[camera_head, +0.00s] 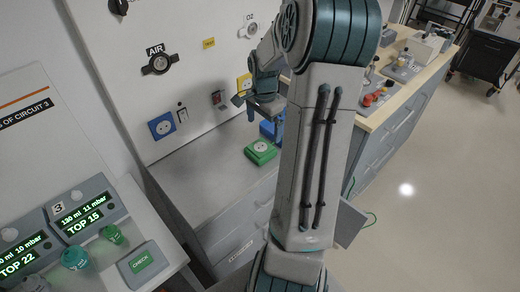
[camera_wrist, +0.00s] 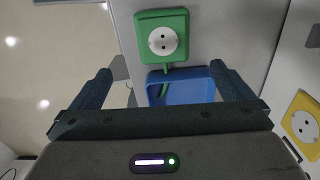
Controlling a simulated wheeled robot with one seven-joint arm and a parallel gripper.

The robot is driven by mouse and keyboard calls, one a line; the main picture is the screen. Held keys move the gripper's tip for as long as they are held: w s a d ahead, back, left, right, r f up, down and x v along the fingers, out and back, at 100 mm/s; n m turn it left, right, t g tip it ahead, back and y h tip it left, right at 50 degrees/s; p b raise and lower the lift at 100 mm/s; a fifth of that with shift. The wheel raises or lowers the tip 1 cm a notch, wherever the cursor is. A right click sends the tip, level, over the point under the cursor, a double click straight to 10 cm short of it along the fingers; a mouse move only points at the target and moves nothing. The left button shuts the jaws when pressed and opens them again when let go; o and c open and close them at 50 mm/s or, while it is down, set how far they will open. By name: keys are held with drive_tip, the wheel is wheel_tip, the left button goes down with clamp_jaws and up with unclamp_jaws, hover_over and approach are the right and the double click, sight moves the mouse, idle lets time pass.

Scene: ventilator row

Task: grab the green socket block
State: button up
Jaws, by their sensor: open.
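The green socket block (camera_head: 260,152), a green square with a round white socket face, sits on the grey counter. In the wrist view the green socket block (camera_wrist: 162,38) lies beyond the fingertips, a little left of the middle line between them. My gripper (camera_head: 264,108) is above the counter, behind the block in the head view. In the wrist view my gripper (camera_wrist: 160,75) has its two fingers wide apart with nothing gripped. A blue object (camera_wrist: 182,86) lies behind the opening of the fingers, and a green cord runs from the block towards it.
The blue object (camera_head: 268,130) is close behind the green block. A blue wall socket (camera_head: 161,126) and a yellow one (camera_head: 244,83) are on the wall. The grey counter (camera_head: 195,178) is clear left of the block. Ventilators (camera_head: 85,208) stand at lower left.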

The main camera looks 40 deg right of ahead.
sight(260, 147)
wheel_tip(260, 147, down, 5)
drive_tip(key=shift+f, duration=0.15)
drive_tip(key=f, duration=0.2)
drive_tip(key=f+p, duration=0.1)
drive_tip(key=f, duration=0.1)
drive_tip(key=shift+w+a, duration=0.2)
drive_tip(key=shift+a, duration=0.2)
drive_tip(key=shift+f, duration=0.7)
drive_tip(key=c, duration=1.3)
drive_tip(key=shift+r, duration=0.2)
